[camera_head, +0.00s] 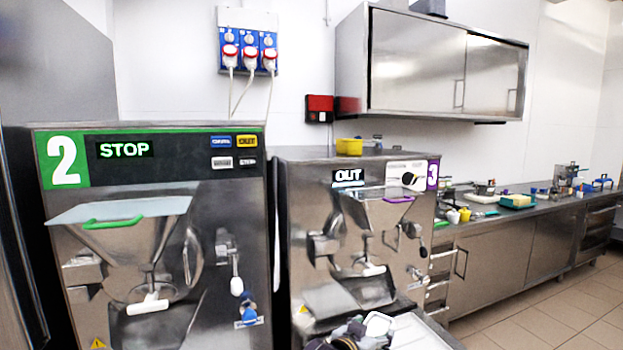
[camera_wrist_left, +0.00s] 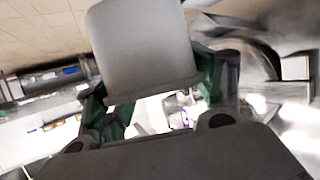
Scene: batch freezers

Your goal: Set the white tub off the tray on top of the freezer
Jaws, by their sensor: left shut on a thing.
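The white tub (camera_head: 379,324) is at the bottom of the head view, beside the near edge of a pale tray (camera_head: 418,333). I cannot tell whether it touches the tray. My left gripper (camera_head: 357,330) is dark, partly cut off by the bottom edge, and shut on the tub. In the left wrist view the tub (camera_wrist_left: 145,45) fills the upper middle, between the green-sided fingers of the gripper (camera_wrist_left: 155,90). The freezer marked 3 (camera_head: 315,180) stands behind the gripper, and the freezer marked 2 (camera_head: 200,190) is to its left. My right gripper is not in view.
A yellow container (camera_head: 349,146) and small items sit on top of freezer 3. Beside them that top looks partly free. A steel wall cabinet (camera_head: 418,65) hangs above and behind. A cluttered counter (camera_head: 540,208) runs along the right, with open tiled floor before it.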

